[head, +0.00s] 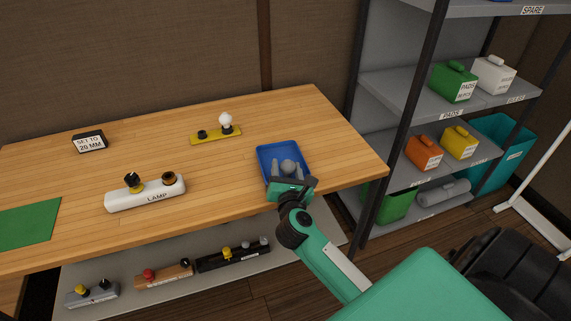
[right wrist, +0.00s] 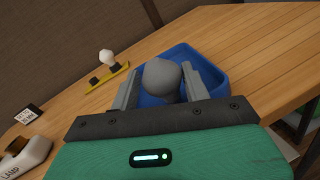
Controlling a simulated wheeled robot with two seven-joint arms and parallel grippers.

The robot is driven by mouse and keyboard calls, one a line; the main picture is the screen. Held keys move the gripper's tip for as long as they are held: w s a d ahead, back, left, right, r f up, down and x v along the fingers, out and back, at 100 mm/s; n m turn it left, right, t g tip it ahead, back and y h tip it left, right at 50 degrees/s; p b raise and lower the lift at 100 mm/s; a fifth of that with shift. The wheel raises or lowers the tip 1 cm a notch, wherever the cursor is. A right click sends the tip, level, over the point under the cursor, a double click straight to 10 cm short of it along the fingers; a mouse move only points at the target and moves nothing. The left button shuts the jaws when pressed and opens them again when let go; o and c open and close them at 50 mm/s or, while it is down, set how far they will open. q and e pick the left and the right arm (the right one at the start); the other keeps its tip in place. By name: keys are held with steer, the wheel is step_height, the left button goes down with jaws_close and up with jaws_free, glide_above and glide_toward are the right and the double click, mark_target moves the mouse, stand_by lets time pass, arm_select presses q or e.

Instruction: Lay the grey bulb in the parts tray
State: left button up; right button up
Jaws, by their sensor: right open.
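The grey bulb (head: 288,165) shows inside the outline of the blue parts tray (head: 264,151), towards the right end of the table. In the right wrist view the bulb (right wrist: 162,75) has its round end up between my finger pads, and the tray (right wrist: 217,78) is behind and around it. My right gripper (head: 287,172) is open around the bulb, one finger on each side. The bulb's lower part is hidden, so its contact with the tray floor cannot be seen. My left gripper is not in view.
On the table (head: 240,170) are a white lamp base (head: 146,194), a yellow holder (head: 208,138) with a white bulb (head: 225,119), a "SET TO 20 MM" block (head: 89,141) and a green mat (head: 28,223). A shelf rack (head: 385,150) stands to the right.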

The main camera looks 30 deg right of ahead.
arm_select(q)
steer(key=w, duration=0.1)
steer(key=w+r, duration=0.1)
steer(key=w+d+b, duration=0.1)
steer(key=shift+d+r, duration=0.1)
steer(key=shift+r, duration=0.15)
arm_select(e)
steer(key=v, duration=0.9)
steer(key=shift+s, duration=0.3)
steer(key=shift+a, duration=0.15)
